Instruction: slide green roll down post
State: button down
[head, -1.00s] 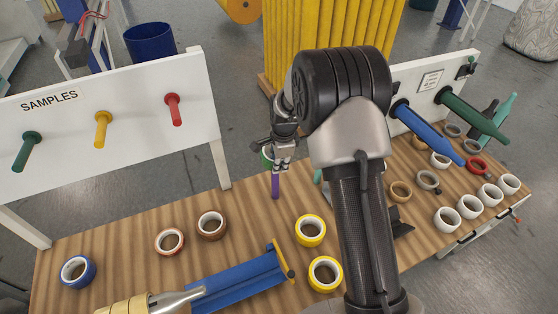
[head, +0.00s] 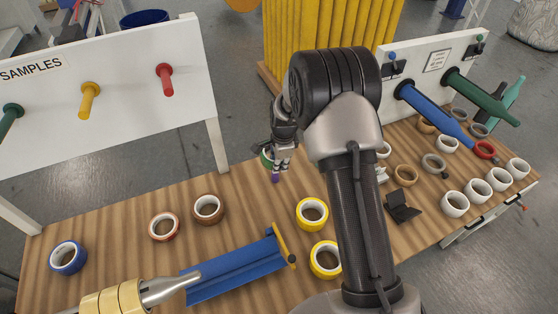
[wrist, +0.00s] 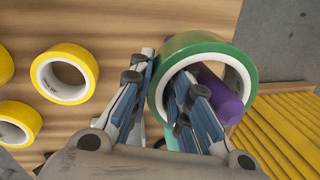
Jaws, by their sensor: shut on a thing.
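The green roll (wrist: 202,45) is a green tape ring with a white inner face. My gripper (wrist: 156,92) is shut on its wall, with one finger inside the ring and one outside. The purple post (wrist: 222,92) shows inside the ring's opening, so the roll appears to be around it. In the head view, my gripper (head: 279,158) and the green roll (head: 266,158) are at the post (head: 275,178), whose short lower part shows below the roll, just above the table. Part of the roll is hidden behind my gripper there.
A blue trough (head: 235,276) lies nearer. White rolls (head: 455,204) stand at right. The sample board (head: 110,110) stands at left.

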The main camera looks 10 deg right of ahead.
jog(key=shift+f+b, duration=0.3)
jog(key=shift+f, duration=0.4)
jog(key=c, duration=1.4)
grip_release()
jog(key=shift+r, duration=0.1)
jog(key=r, duration=0.4)
jog(key=s+r, duration=0.1)
jog(key=r, duration=0.2)
jog(key=s+r, duration=0.1)
jog(key=r, duration=0.3)
jog(key=shift+s+d+r, duration=0.1)
jog(key=shift+d+r, duration=0.15)
jog(key=shift+r, duration=0.1)
